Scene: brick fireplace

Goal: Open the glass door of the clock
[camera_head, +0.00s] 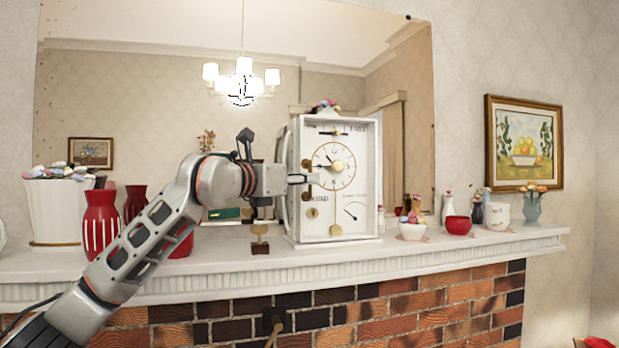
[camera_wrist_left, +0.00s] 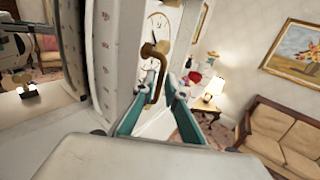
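The white clock (camera_head: 367,190) stands upright on the mantel, with a round dial (camera_head: 334,165) and brass fittings on its front. Its front looks flush with the case in the head view; I cannot make out the glass itself. A curved brass handle (camera_wrist_left: 158,62) is at the clock's front left edge. My left gripper (camera_head: 312,178) reaches in from the left to this edge. In the left wrist view, its teal fingers (camera_wrist_left: 164,84) are apart, with the handle between them, close to the left finger. Contact is unclear. My right gripper is out of view.
A brass key-like piece (camera_head: 260,240) stands on the mantel (camera_head: 400,255) left of the clock. Red vases (camera_head: 101,220) and a white planter (camera_head: 54,212) stand further left. Bowls (camera_head: 458,225) and small ornaments stand to the right. A large mirror (camera_head: 150,110) is behind.

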